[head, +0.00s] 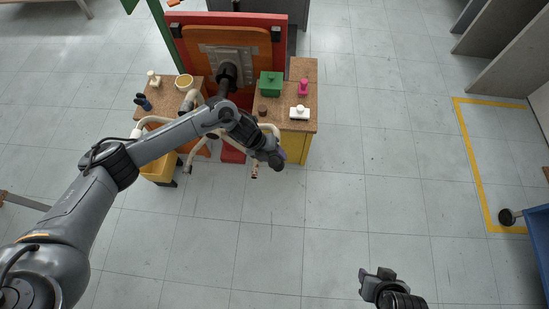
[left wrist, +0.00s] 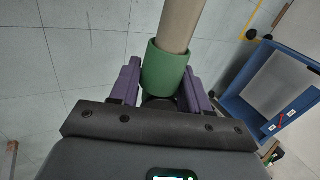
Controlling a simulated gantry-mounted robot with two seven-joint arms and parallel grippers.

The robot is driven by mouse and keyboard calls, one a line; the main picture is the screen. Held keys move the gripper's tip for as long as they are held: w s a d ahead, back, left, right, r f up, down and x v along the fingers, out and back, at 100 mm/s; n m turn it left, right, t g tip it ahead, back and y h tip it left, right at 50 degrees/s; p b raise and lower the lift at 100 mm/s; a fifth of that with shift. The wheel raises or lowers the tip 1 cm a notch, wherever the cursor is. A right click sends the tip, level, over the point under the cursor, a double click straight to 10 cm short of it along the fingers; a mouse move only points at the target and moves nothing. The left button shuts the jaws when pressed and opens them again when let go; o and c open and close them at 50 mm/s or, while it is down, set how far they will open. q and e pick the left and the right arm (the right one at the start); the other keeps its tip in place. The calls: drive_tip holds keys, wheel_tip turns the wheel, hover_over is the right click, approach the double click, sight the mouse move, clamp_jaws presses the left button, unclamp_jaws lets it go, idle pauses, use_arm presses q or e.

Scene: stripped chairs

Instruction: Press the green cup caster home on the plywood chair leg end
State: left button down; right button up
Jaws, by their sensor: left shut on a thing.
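My left gripper (head: 278,160) is at the front of the clamped chair, by the ends of its pale bent legs (head: 190,160). In the left wrist view its purple fingers (left wrist: 160,88) are shut on the green cup caster (left wrist: 166,70), one on each side. The plywood chair leg (left wrist: 180,22) enters the open mouth of the cup, so the cup sits around the leg end. How deep the leg sits inside is hidden by the cup wall. In the head view my arm and gripper hide the cup. My right gripper (head: 377,274) is open and empty, over bare floor.
The orange chair seat (head: 212,38) is held in front of a red panel (head: 200,19). Worktops on either side carry a green box (head: 270,80), a pink part (head: 304,87), a white part (head: 299,113) and blue-black parts (head: 143,102). A blue bin (left wrist: 237,105) stands at right. Centre-right floor is clear.

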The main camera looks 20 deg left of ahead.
use_arm(q)
drive_tip(key=shift+w+a+b, duration=0.15)
drive_tip(key=shift+w+b, duration=0.35)
drive_tip(key=shift+w, duration=0.15)
drive_tip(key=shift+w+a+f, duration=0.1)
drive_tip(key=shift+w, duration=0.05)
drive_tip(key=shift+w+b, duration=0.1)
drive_tip(key=shift+b, duration=0.2)
drive_tip(key=shift+w, duration=0.1)
drive_tip(key=c, duration=0.9)
unclamp_jaws()
drive_tip(key=shift+w, duration=0.1)
drive_tip(key=o, duration=0.4)
drive_tip(key=shift+w+a, duration=0.15)
drive_tip(key=shift+w, duration=0.05)
drive_tip(key=shift+o, duration=0.2)
drive_tip(key=shift+s, duration=0.15)
drive_tip(key=shift+s, duration=0.1)
